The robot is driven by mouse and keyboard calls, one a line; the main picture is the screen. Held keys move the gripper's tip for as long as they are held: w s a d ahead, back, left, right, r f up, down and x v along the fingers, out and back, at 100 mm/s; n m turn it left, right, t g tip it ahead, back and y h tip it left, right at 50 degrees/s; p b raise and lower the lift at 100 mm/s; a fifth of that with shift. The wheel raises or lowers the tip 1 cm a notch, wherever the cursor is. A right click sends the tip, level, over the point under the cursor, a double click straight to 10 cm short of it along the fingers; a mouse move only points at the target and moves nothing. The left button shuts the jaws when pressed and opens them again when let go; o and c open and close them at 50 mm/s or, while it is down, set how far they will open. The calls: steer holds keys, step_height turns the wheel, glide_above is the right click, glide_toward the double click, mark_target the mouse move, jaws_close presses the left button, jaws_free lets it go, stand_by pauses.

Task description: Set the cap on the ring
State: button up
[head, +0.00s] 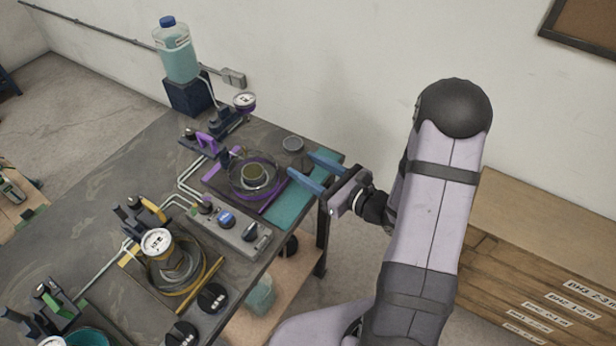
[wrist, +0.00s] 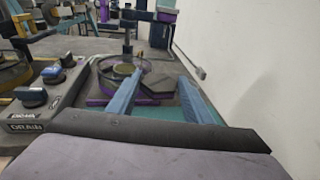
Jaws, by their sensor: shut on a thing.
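My gripper (head: 306,171) is at the right end of the bench, its two blue fingers apart with the cap between their tips. In the wrist view the cap (wrist: 154,86) is a dark grey, flat, many-sided piece between the fingers (wrist: 160,80). In the head view it is small and hard to make out. The wrist view shows the ring (wrist: 104,88) just beyond the left finger.
A small grey disc (head: 292,144) lies on the bench behind the ring. A gauge (head: 244,101) and a purple lever (head: 207,143) stand behind it. A knob panel (head: 228,222) is in front. A teal mat (head: 290,212) covers the bench end. The wall is close behind.

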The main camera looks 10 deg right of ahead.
mark_target(308, 169)
steer(key=shift+r, duration=1.5)
